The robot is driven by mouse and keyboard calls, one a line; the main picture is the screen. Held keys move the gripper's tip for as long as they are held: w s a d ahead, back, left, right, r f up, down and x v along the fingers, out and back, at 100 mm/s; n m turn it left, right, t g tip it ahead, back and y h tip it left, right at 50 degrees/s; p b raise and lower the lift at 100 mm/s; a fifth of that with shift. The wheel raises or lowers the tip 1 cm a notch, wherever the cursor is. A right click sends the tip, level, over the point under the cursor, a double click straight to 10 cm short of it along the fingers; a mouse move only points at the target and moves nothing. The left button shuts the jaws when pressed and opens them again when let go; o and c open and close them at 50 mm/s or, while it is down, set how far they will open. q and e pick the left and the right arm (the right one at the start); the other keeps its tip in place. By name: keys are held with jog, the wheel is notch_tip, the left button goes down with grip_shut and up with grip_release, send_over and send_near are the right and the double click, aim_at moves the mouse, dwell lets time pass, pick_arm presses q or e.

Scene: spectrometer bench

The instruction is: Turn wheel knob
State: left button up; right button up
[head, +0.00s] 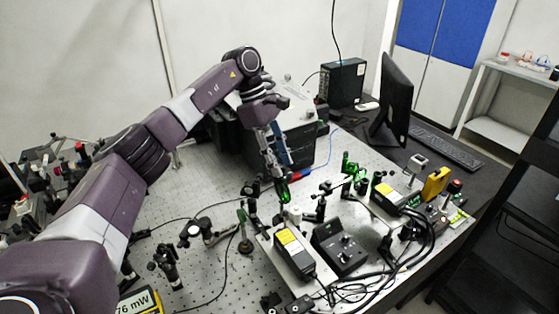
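My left gripper (284,191) reaches down over the bench from its purple and white arm. Its tips are among small optical mounts, and a green glow lies on them. They are too small to tell whether they are open or shut or touch anything. I cannot make out a wheel knob for certain; the mounts by the fingertips are small, and the gripper may hide part of them. A black control box (341,247) with small knobs on its face stands below and to the right of the gripper. My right gripper is not in view.
The perforated optical table (200,185) has bare room left of the gripper. A black and yellow box (294,252), cables and post mounts crowd the front. A large grey instrument box (297,137) stands behind the gripper. A monitor (391,103) and keyboard (447,146) are at the back right.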

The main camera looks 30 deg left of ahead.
pick_arm(q)
jog(key=v, duration=1.2)
jog(key=shift+d, duration=0.1)
dwell(0.4)
